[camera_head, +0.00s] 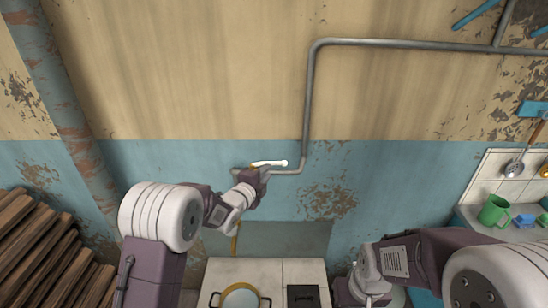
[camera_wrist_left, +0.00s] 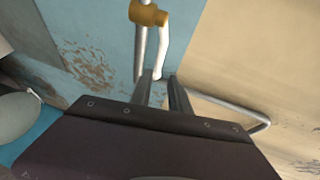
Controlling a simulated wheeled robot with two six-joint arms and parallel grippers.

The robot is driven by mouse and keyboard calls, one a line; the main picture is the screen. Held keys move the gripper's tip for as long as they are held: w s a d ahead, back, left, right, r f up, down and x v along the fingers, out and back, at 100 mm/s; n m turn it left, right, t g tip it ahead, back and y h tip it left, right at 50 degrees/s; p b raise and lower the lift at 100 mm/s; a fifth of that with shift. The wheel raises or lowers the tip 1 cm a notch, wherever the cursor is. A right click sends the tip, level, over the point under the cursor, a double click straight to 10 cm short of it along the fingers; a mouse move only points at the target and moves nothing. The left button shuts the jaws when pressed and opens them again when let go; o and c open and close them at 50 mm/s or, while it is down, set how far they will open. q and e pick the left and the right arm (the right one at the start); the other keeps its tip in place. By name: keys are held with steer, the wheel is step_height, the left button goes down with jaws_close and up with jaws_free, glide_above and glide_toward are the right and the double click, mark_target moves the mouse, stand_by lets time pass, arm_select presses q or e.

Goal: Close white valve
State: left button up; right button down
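The white valve is a white lever handle (camera_head: 271,163) on a brass body, on the grey wall pipe in the head view. In the left wrist view the handle (camera_wrist_left: 163,48) runs down from the brass body (camera_wrist_left: 148,14). My left gripper (camera_head: 264,172) is just below the handle in the head view. In the left wrist view its fingers (camera_wrist_left: 161,82) are apart, with the handle's free end at the gap between their tips. I cannot tell whether they touch it. My right gripper (camera_head: 362,292) is low at the right, its fingers not clearly visible.
The grey pipe (camera_head: 307,105) rises along the wall and bends right. Below are a stove (camera_head: 265,272) with a pot (camera_head: 240,298). A wood stack (camera_head: 35,250) stands at left. A green mug (camera_head: 494,211) sits on a counter at right.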

mark_target(274, 164)
arm_select(q)
steer(key=p+x, duration=0.2)
steer(key=x, duration=0.6)
steer(key=shift+w+f+p, duration=0.2)
steer(key=shift+w+p, duration=0.1)
steer(key=shift+p, duration=0.05)
steer(key=shift+w+f, duration=0.2)
steer(key=shift+w, duration=0.25)
jaws_close()
stand_by(0.5)
